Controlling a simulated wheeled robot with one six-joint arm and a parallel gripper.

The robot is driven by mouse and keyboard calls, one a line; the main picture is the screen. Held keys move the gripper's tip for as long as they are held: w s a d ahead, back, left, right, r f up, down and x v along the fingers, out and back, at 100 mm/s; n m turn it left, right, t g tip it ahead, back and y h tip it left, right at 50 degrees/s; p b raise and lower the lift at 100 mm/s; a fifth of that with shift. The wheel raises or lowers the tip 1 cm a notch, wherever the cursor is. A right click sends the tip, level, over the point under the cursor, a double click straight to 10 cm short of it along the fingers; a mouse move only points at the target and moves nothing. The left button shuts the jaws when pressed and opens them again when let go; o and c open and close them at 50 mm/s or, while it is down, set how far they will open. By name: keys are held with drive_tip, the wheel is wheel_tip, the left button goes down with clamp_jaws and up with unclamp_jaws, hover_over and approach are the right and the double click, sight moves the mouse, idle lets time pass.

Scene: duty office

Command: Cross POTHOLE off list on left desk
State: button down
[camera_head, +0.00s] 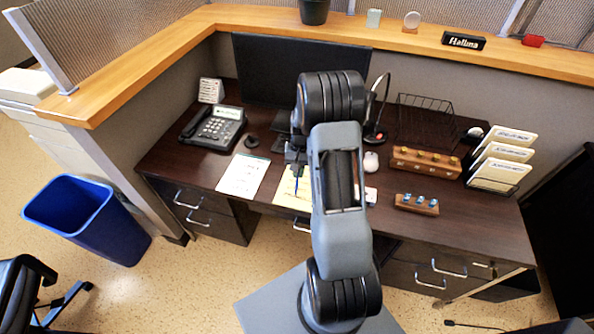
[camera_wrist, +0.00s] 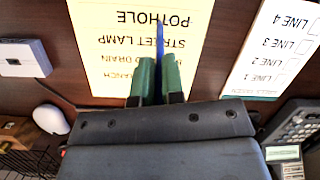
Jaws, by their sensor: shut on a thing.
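The yellow list (camera_head: 285,196) lies on the dark desk, partly hidden by my arm. In the wrist view the list (camera_wrist: 105,75) reads upside down, with POTHOLE (camera_wrist: 180,20) near the top of the picture and STREET LAMP, a DRAIN line and a BRANCH line below it. My gripper (camera_head: 297,168) is above the list, its green fingers (camera_wrist: 154,80) shut on a blue pen (camera_wrist: 157,50). The pen also shows in the head view (camera_head: 296,184), pointing down at the list. Its far end overlaps the POTHOLE word; I cannot tell whether it touches the paper. No line through POTHOLE is visible.
A white sheet (camera_head: 243,175) with LINE entries lies left of the list, near the phone (camera_head: 215,127). A monitor (camera_head: 270,70) stands behind; a blue bin (camera_head: 88,218) is on the floor.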

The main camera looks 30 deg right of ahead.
drive_tip(key=s+d, duration=0.7)
drive_tip(key=s, duration=0.1)
idle(6.4)
drive_tip(key=shift+d+r, duration=0.1)
drive_tip(key=shift+s+a+p+v, duration=0.2)
drive_tip(key=shift+p+v, duration=0.5)
drive_tip(key=shift+v, duration=0.25)
drive_tip(key=shift+s+a+p+v, duration=0.1)
drive_tip(key=shift+a+p+v, duration=0.05)
drive_tip(key=shift+p+v, duration=0.7)
drive_tip(key=shift+s+a+p+v, duration=0.1)
drive_tip(key=shift+a+p+v, duration=0.1)
drive_tip(key=shift+p+v, duration=0.6)
